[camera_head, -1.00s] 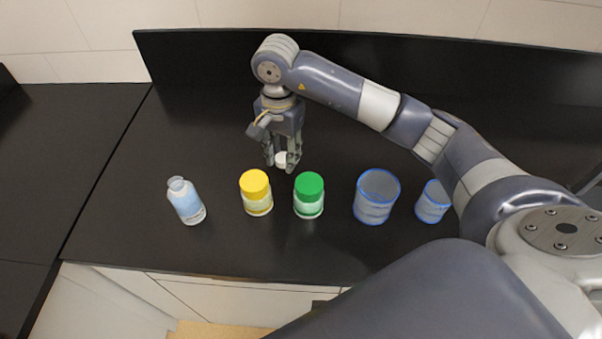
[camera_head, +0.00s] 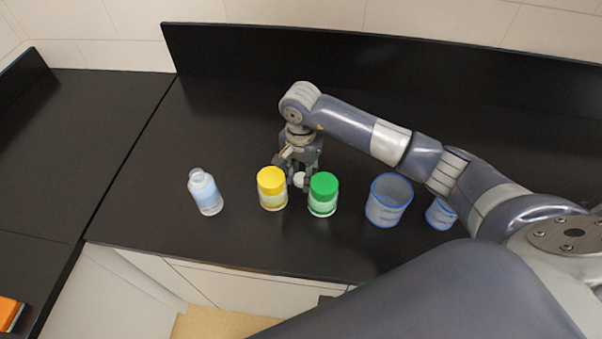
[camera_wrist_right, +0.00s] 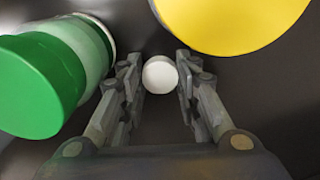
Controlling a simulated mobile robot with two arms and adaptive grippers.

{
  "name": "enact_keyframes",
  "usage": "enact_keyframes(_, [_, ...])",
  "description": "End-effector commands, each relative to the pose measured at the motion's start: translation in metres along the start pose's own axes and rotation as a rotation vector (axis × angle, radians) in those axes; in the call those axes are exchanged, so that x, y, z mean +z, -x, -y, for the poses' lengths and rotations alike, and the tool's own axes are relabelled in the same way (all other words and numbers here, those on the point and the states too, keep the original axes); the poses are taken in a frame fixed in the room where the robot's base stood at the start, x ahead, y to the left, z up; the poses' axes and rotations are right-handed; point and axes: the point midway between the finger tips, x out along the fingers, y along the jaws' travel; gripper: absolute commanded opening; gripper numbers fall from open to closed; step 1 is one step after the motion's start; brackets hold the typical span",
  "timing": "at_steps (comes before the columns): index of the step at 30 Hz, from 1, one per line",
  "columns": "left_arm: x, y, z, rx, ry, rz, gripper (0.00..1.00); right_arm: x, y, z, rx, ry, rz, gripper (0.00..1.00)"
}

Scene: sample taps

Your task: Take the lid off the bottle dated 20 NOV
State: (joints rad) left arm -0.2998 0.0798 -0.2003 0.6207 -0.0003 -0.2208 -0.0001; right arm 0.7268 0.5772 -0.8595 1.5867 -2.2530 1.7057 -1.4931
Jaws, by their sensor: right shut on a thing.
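A small bottle (camera_head: 206,193) with pale blue contents stands at the left of the counter; its mouth looks open, with no lid on it. No date is legible on any container. My right gripper (camera_head: 298,182) is low behind the gap between a yellow-lidded jar (camera_head: 272,188) and a green-lidded jar (camera_head: 323,194). It is shut on a small round white lid (camera_head: 299,178). In the right wrist view the white lid (camera_wrist_right: 160,75) sits between the fingertips. I cannot tell whether it touches the counter. My left gripper is not in view.
Two blue-rimmed clear beakers, a larger one (camera_head: 388,200) and a smaller one (camera_head: 440,213), stand to the right. The black counter (camera_head: 150,215) is clear around the bottle and behind it. A black backsplash (camera_head: 420,62) runs along the rear.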

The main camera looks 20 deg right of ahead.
Motion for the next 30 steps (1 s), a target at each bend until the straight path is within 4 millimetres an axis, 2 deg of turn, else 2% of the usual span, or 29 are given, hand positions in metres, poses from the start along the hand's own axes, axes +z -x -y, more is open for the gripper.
enact_keyframes(2, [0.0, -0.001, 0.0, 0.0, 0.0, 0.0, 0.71, 0.0, -0.001, 0.0, 0.0, 0.0, 0.0, 0.38])
enact_keyframes(11, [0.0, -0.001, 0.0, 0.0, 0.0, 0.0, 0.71, 0.0, 0.0, 0.0, 0.0, 0.0, 0.0, 0.38])
enact_keyframes(15, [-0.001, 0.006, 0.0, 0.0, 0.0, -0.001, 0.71, 0.0, 0.005, 0.0, 0.0, -0.001, 0.0, 0.38])
enact_keyframes(16, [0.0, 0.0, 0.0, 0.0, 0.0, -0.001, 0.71, -0.001, 0.007, 0.001, -0.003, 0.0, -0.002, 0.38])
enact_keyframes(30, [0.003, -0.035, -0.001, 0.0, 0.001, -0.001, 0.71, -0.001, 0.097, 0.001, -0.003, 0.0, -0.003, 0.38])
